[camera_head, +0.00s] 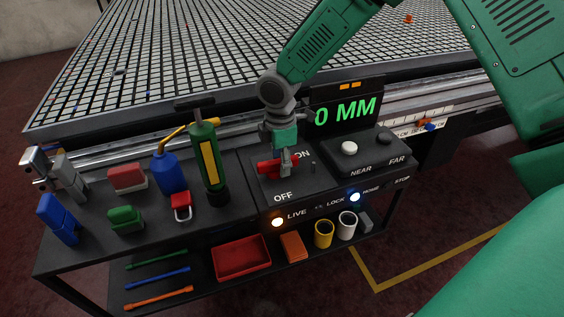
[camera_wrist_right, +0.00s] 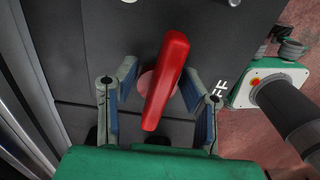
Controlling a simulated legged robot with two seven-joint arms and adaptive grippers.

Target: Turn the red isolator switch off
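The red isolator switch handle (camera_head: 267,169) sits on the dark panel of the bench, between the ON label (camera_head: 302,154) and the OFF label (camera_head: 283,196). In the right wrist view the red handle (camera_wrist_right: 166,80) stands over a round pinkish base, running slightly diagonally. My right gripper (camera_head: 285,163) comes down over the handle from above. In the wrist view its blue-padded fingers (camera_wrist_right: 158,88) are open, one on each side of the handle, with gaps visible. The head view partly hides the handle behind the gripper. My left gripper is not in view.
A green cylinder tool (camera_head: 209,165), a blue can (camera_head: 169,173) and a red padlock (camera_head: 181,207) stand left of the panel. The LIVE lamp (camera_head: 278,222) glows orange. The grid table lies behind.

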